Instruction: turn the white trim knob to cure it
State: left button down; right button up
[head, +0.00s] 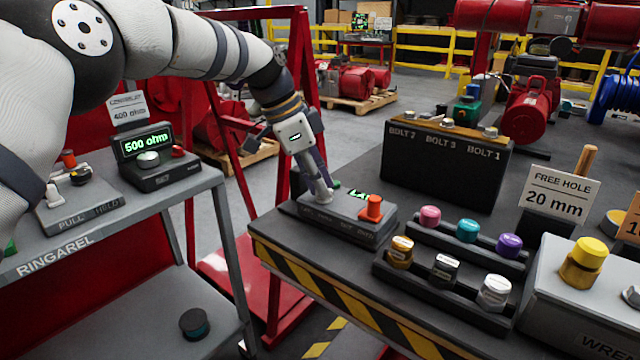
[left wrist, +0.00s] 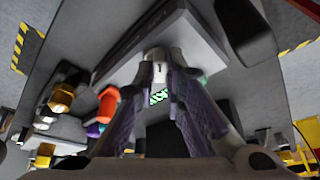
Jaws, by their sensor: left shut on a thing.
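My left gripper (head: 322,190) reaches down onto a low dark-grey box (head: 335,226) at the near left corner of the dark table. Its fingers are shut on a small white knob, the white trim knob (left wrist: 158,72), which shows between the fingertips in the left wrist view. In the head view the fingers mostly hide this knob. An orange knob (head: 372,207) stands on the same box, to the right of my gripper, and a green-lit display (left wrist: 160,96) is close by, partly hidden by the fingers. My right gripper is not in view.
Coloured knobs stand in two racks (head: 440,284) right of the box. A black bolt block (head: 445,165) stands behind, and a yellow-capped grey box (head: 560,300) is at the right. A grey bench (head: 205,190) with a 500 ohm display (head: 148,145) is at the left.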

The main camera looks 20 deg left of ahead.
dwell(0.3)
pick_arm(q)
jog(key=shift+f, duration=0.1)
jog(key=c, duration=1.7)
grip_release()
jog(key=shift+o, duration=0.2)
jog(key=v, duration=1.2)
jog(key=shift+w, duration=0.1)
